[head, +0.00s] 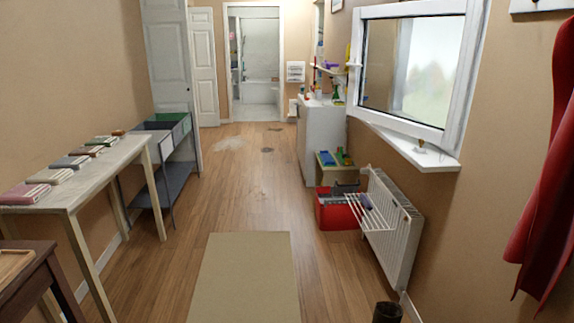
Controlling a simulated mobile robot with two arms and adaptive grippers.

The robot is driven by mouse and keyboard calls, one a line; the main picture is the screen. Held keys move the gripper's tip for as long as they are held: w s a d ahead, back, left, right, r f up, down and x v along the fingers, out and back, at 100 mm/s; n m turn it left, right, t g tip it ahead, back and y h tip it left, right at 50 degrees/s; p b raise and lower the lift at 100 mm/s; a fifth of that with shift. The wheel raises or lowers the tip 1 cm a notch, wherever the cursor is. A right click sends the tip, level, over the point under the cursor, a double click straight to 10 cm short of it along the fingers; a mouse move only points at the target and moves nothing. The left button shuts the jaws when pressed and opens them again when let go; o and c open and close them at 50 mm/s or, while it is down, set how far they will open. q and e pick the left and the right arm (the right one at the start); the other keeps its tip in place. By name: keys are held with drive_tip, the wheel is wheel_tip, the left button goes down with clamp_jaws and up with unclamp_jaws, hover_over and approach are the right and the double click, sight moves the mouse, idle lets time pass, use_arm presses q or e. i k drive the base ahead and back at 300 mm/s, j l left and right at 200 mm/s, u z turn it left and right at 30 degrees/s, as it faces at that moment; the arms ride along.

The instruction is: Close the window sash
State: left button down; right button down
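The window is on the right wall, with a white window frame (402,127) above a white sill (430,157). Its glass (432,65) shows a brownish area on the left and a bright, blurred green-white outdoor view on the right. A pale upright edge divides these areas. I cannot tell from this angle how far the sash stands from its frame. Neither of my grippers is in view.
A white radiator (403,235) with a drying rack (368,212) stands below the window, beside a red crate (335,216). A red cloth (545,190) hangs at right. A long table (110,160) with folded towels lines the left.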

sight(361, 17)
drive_tip(key=i, duration=2.15)
